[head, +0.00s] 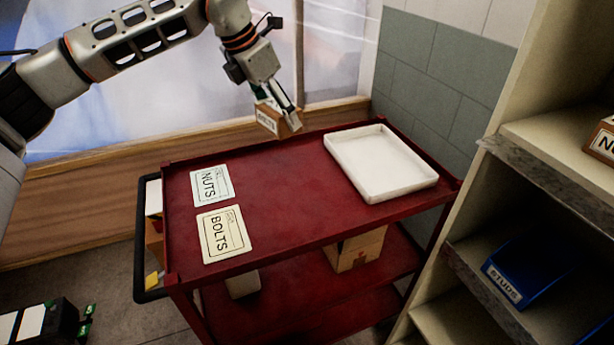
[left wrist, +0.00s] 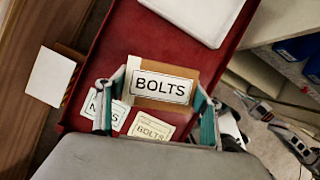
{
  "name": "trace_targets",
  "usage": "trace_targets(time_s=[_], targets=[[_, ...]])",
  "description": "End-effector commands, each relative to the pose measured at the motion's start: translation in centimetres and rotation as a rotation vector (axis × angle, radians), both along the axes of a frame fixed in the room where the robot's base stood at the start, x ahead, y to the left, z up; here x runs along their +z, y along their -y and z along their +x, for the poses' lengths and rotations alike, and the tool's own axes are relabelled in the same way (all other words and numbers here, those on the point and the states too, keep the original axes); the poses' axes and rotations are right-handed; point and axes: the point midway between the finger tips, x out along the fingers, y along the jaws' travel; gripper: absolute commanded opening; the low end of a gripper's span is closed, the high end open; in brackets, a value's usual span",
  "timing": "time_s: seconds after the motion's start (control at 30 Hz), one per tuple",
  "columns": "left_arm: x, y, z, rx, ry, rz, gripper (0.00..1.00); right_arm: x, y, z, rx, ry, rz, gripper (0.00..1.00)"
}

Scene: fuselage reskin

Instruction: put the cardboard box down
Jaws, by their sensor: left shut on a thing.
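The cardboard box (head: 271,118) is small and brown, with a white label. My left gripper (head: 284,108) is shut on it and holds it, tilted, above the far edge of the red cart (head: 290,192). In the left wrist view the label of the cardboard box (left wrist: 163,84) reads BOLTS, and one finger of my left gripper (left wrist: 155,115) is on each side of it. The cart's top carries a NUTS card (head: 212,185) and a BOLTS card (head: 223,234) side by side at the left.
A white tray (head: 381,163) lies at the cart top's right. The middle of the top is bare. A wooden box (head: 356,250) sits on the cart's lower shelf. A shelf unit at the right holds a blue STUDS bin (head: 527,272) and another box (head: 603,142).

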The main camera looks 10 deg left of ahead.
Motion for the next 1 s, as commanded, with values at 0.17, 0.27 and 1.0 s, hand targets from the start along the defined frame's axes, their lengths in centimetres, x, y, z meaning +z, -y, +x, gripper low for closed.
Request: trace_targets(time_s=[0.17, 0.27, 1.0], targets=[[0.3, -0.1, 0.6, 0.095, 0.000, 0.000, 0.30, -0.1, 0.0, 0.0, 0.000, -0.001, 0.000, 0.00], [-1.3, -0.2, 0.6, 0.104, -0.004, -0.001, 0.30, -0.3, 0.0, -0.1, 0.000, -0.002, -0.001, 0.00], [-14.8, -0.2, 0.7, 0.100, 0.001, -0.002, 0.30, -0.7, 0.3, 0.1, 0.003, 0.001, -0.013, 0.00]])
